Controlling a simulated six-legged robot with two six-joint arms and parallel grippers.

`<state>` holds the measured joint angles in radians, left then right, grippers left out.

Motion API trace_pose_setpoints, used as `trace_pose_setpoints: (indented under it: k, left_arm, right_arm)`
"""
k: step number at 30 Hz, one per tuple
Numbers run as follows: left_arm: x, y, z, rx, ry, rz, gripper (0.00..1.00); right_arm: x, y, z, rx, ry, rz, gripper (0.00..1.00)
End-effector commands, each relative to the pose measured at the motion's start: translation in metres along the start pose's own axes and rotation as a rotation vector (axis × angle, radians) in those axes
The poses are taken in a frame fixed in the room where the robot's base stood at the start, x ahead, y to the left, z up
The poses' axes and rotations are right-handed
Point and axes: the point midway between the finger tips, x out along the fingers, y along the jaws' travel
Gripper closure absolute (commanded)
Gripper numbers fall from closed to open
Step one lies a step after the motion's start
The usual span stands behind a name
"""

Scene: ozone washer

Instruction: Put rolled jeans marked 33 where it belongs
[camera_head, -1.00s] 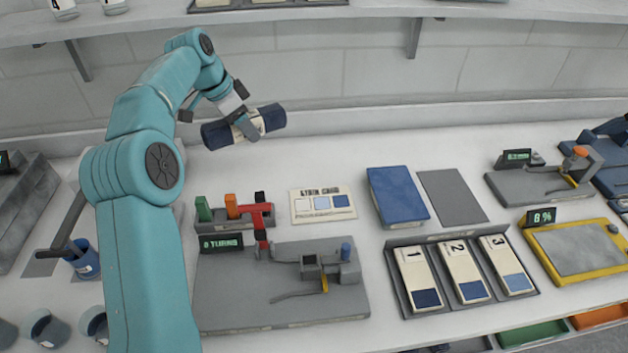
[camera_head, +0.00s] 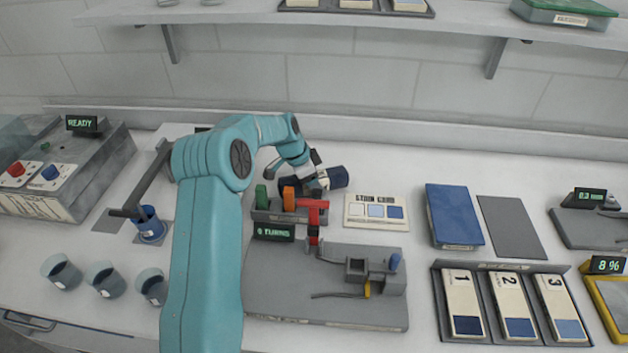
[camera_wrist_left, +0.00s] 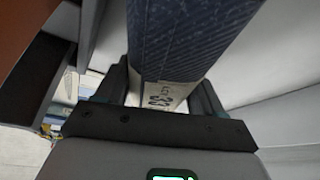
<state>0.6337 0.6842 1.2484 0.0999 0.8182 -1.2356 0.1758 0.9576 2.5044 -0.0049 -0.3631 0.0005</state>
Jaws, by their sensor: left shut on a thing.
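The rolled jeans (camera_head: 337,177) are a dark blue roll with a pale band. In the left wrist view the roll (camera_wrist_left: 185,40) fills the top centre, and its band reads 33. My left gripper (camera_head: 314,184) is shut around the middle of the roll, near the band. It holds the roll roughly level, close above or at the bench, behind the device with green, orange and red parts (camera_head: 290,200). I cannot tell whether the roll touches the bench. The gripper and wrist hide part of the roll. My right gripper is in neither view.
A grey machine with a READY display (camera_head: 82,123) stands at left, with a blue cup (camera_head: 150,224) and several grey cups (camera_head: 106,280) nearby. A shade card (camera_head: 376,211), blue block (camera_head: 453,214) and numbered tray (camera_head: 512,265) lie at right. A shelf (camera_head: 400,27) overhangs the back.

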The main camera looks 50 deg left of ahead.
Motion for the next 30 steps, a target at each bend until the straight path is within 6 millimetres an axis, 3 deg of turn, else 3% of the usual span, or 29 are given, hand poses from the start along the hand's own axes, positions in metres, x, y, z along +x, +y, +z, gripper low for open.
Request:
trace_pose_setpoints:
  k: [8,9,10,11,22,30]
  left_arm:
    - [0.005,0.0,0.002,-0.001,0.002,-0.002,0.84]
    - [0.006,0.0,0.003,-0.001,0.0,0.0,0.19]
    - [0.006,0.0,0.003,-0.001,0.0,0.0,0.09]
    - [0.006,0.0,0.003,-0.001,0.0,0.0,0.07]
    - [-0.002,-0.001,0.002,0.0,0.002,-0.004,0.07]
    - [-0.059,-0.001,0.003,0.0,0.003,-0.007,0.07]
  right_arm:
    - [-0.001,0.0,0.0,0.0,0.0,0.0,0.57]
    - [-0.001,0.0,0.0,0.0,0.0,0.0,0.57]
    - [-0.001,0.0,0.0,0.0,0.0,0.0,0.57]
    - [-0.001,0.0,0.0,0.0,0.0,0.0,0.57]
    - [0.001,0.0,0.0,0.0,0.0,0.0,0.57]
    - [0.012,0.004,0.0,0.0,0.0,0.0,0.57]
